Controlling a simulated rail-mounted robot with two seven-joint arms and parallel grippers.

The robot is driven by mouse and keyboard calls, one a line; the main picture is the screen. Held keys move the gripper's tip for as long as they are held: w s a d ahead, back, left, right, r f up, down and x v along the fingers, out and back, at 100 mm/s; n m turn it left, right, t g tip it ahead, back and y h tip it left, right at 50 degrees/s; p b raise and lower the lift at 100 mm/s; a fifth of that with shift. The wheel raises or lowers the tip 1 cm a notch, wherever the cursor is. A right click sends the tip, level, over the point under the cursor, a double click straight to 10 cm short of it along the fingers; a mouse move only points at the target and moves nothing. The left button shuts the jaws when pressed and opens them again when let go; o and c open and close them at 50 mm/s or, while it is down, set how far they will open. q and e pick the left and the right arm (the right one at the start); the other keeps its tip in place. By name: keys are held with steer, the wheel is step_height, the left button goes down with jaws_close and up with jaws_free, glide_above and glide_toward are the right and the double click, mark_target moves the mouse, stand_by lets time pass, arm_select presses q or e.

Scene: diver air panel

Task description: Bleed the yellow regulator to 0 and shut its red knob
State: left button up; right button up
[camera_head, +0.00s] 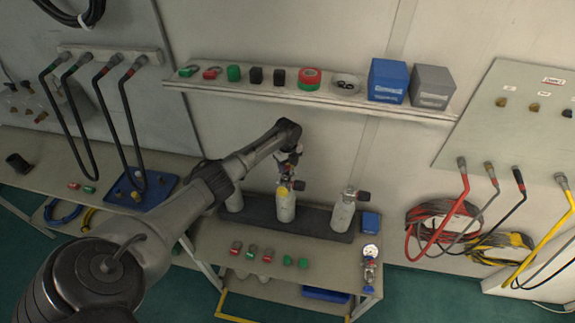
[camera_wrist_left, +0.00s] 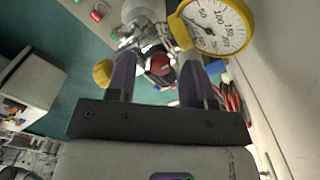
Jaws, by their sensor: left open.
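The yellow regulator sits on top of the middle grey cylinder (camera_head: 285,208). In the left wrist view its yellow-rimmed gauge (camera_wrist_left: 217,27) is at the upper right; I cannot read the needle surely. A yellow knob (camera_wrist_left: 103,72) is at the left, and it also shows in the head view (camera_head: 283,191). A dark red knob (camera_wrist_left: 160,65) lies beyond and between my fingertips. My left gripper (camera_wrist_left: 157,80) is open, its two fingers on either side of the red knob; contact cannot be told. In the head view my left gripper (camera_head: 291,160) is small, just above the regulator. My right gripper is not in view.
Two more cylinders flank the middle one on the dark rack (camera_head: 318,228); the right cylinder (camera_head: 343,215) has a black-knobbed valve. A shelf (camera_head: 215,88) with boxes runs above. A loose gauge regulator (camera_head: 370,262) and small red and green fittings lie on the bench front.

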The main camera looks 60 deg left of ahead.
mark_target(287, 166)
arm_select(q)
step_height(287, 166, up, 12)
steer(key=shift+f, duration=0.25)
stand_by(0.6)
